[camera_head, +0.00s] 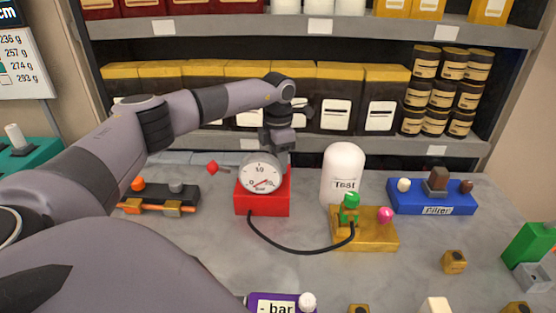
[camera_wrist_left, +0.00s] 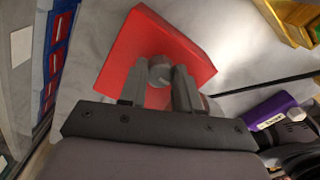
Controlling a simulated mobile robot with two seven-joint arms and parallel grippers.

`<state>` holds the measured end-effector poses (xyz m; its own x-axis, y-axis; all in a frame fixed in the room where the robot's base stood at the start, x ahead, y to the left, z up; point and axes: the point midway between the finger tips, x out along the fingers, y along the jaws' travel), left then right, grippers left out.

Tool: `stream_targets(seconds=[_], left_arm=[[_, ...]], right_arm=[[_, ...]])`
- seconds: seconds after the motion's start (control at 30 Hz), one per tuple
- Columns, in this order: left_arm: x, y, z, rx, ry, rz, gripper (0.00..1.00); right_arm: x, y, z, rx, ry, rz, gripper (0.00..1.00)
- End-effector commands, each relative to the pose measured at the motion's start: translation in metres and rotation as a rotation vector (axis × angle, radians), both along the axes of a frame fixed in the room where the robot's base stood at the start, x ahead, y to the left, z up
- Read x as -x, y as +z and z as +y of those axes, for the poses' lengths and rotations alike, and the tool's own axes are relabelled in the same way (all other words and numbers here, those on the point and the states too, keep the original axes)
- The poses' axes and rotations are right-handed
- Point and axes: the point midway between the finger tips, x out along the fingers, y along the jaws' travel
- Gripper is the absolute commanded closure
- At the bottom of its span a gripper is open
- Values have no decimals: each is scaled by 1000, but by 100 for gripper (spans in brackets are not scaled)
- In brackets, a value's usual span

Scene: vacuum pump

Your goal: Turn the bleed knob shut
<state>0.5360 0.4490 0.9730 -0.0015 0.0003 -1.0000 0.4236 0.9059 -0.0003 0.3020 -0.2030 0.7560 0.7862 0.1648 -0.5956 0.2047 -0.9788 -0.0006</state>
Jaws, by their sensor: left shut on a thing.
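The red pump block (camera_head: 262,198) stands on the grey counter with a round white dial gauge (camera_head: 260,173) at its front. A black hose runs from it to a yellow block (camera_head: 345,241). My left gripper (camera_head: 279,150) reaches down behind the gauge. In the left wrist view my left gripper (camera_wrist_left: 160,90) has its fingers on both sides of a grey round knob (camera_wrist_left: 161,70) above the red block (camera_wrist_left: 150,38), and is shut on it. The gauge hides this knob in the head view. My right gripper is not in view.
A white tank (camera_head: 343,172) stands right of the pump. A blue filter tray (camera_head: 430,202) is further right. A rack with orange and grey parts (camera_head: 160,198) stands left. A purple bar unit (camera_head: 280,304) lies in front. Shelves of boxes and jars stand behind.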

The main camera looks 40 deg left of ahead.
Motion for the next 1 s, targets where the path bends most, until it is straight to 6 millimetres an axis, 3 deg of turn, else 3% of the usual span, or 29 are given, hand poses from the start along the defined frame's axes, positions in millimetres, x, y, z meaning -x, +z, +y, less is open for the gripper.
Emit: stream_targets(seconds=[0.23,0.27,0.3,0.33,0.67,1.0], left_arm=[[-2,2,0,0,-1,-8,98],[-2,2,0,0,-1,-8,58],[-1,2,0,0,-1,-7,45],[-1,2,0,1,-1,-6,42],[-1,4,0,1,0,-4,42],[-2,55,0,1,-1,-9,42]], right_arm=[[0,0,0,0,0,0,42],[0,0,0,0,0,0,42],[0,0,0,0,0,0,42],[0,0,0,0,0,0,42],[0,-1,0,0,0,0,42],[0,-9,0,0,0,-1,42]])
